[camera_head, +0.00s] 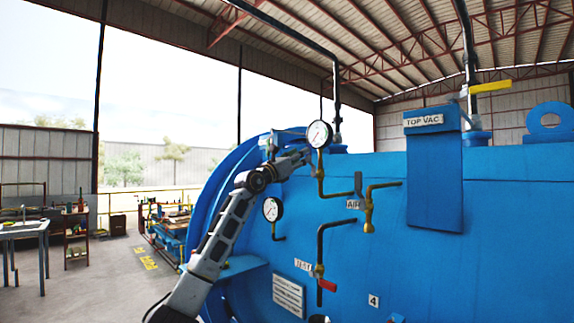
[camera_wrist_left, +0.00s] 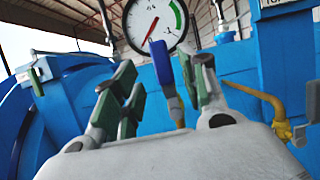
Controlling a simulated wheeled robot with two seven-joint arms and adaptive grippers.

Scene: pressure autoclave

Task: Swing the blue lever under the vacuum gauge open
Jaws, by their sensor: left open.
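The vacuum gauge (camera_head: 319,134) is a round white dial on a pipe atop the blue autoclave; it also shows large in the wrist view (camera_wrist_left: 155,22). The blue lever (camera_wrist_left: 163,66) stands upright just below the dial in the wrist view, on a brass fitting. My left gripper (camera_head: 304,155) reaches up from the lower left to just below and left of the gauge. In the wrist view its green-padded fingers (camera_wrist_left: 160,84) are spread, with the lever showing in the gap between them. I cannot tell whether they touch it. In the head view the gripper area hides the lever. My right gripper is out of view.
The blue autoclave (camera_head: 470,265) fills the right side. A second gauge (camera_head: 272,209), a grey lever (camera_head: 358,184), brass piping (camera_head: 369,208) and a red lever (camera_head: 327,285) stick out near my arm. A yellow lever (camera_head: 490,87) sits higher right.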

